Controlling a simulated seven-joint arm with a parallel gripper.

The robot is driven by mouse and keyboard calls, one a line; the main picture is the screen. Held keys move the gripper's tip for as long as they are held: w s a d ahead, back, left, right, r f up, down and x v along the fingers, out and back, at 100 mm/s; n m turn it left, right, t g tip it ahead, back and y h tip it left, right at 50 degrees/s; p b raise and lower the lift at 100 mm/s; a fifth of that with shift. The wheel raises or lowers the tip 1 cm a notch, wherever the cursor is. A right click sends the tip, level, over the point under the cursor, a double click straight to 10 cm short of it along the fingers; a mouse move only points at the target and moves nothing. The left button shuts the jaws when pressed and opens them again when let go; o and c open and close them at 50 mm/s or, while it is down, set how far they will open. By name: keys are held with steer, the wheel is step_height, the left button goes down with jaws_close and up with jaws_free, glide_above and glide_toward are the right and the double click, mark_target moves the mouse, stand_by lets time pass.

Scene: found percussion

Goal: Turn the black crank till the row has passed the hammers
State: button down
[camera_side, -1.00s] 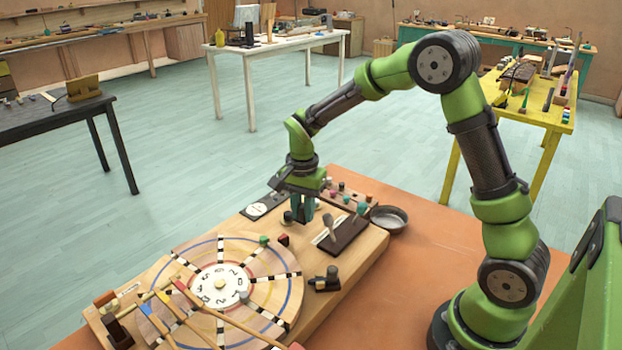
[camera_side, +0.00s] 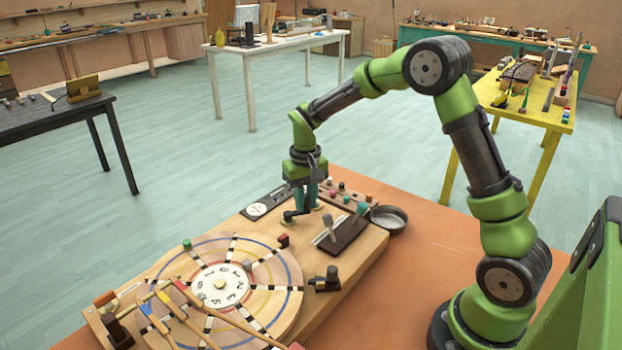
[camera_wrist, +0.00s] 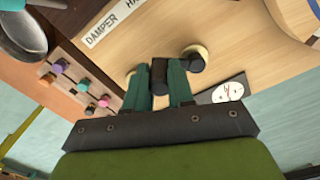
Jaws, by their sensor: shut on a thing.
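The black crank (camera_side: 291,215) is on the wooden base behind the disc. It also shows in the wrist view (camera_wrist: 158,74), its black grip between my teal fingers. My gripper (camera_side: 305,198) is shut on that grip; the fingers hide part of it. The round wooden disc (camera_side: 283,272) carries several rows of black and white blocks (camera_side: 234,246) running out from a white numbered hub (camera_side: 221,285). A green peg (camera_side: 187,244) stands near its far rim. The hammers (camera_side: 160,309), long sticks with red, blue and yellow parts, lie across its near left side.
A dark block with a lever (camera_side: 348,235) stands right of the crank, and a metal bowl (camera_side: 389,218) beyond it. Several coloured knobs (camera_side: 345,197) sit behind. A black knob (camera_side: 332,273) is beside the disc. A dial card (camera_wrist: 228,92) lies near the crank.

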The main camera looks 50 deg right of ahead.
steer(key=n, duration=0.1)
steer(key=w+n, duration=0.1)
steer(key=n, duration=0.1)
steer(key=shift+w+d+n, duration=0.25)
steer(key=shift+d+n, duration=0.05)
steer(key=shift+d, duration=0.05)
steer(key=shift+w+d+r+n, duration=0.1)
steer(key=shift+w+n, duration=0.2)
steer(key=shift+n, duration=0.5)
steer(key=shift+w+n, duration=0.3)
steer(key=shift+n, duration=0.5)
steer(key=c, duration=1)
jaws_free()
steer(key=shift+o, duration=0.2)
step_height(320, 180, up, 17)
